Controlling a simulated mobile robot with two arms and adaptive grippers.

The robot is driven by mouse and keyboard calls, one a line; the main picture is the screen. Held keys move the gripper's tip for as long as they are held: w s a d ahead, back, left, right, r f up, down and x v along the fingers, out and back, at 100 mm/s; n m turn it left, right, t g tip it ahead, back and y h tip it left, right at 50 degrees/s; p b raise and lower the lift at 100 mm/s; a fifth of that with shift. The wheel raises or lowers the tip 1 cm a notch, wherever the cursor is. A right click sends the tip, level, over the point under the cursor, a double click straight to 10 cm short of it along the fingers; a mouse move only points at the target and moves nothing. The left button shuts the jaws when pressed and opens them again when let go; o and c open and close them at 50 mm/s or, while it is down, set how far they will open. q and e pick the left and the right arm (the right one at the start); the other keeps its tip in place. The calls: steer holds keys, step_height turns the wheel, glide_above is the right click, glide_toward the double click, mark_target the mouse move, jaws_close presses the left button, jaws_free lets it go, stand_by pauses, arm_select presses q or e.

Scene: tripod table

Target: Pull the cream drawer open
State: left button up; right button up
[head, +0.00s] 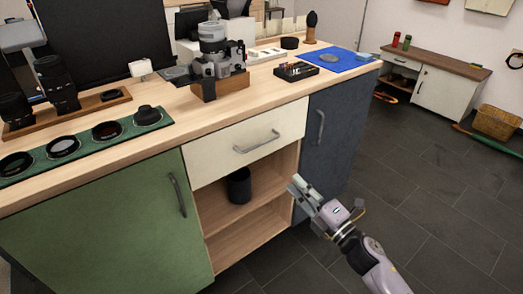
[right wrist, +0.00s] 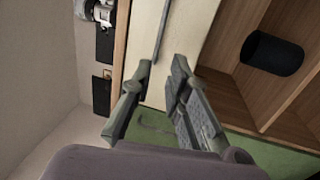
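The cream drawer (head: 215,162) sits under the countertop, and its front looks flush with the cabinet. Its grey bar handle (head: 257,142) runs across the front. My right gripper (head: 297,188) is open and empty, in front of the open shelves, low and right of the handle in the head view. In the right wrist view its fingers (right wrist: 163,75) are spread before the cream drawer (right wrist: 185,25). The handle (right wrist: 161,28) lies ahead, roughly in line with the gap between the fingertips and apart from them. My left gripper is not in view.
Below the drawer is an open shelf with a black cup (head: 239,186). A green door (head: 105,232) is at the left and a dark blue door (head: 330,130) at the right. Cameras and lenses stand on the countertop (head: 180,115). The floor (head: 430,190) at the right is clear.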

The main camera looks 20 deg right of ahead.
mark_target(260, 145)
steer(key=x, duration=1.7)
steer(key=shift+w, duration=0.15)
steer(key=shift+c, duration=0.3)
jaws_close()
steer(key=shift+f, duration=0.1)
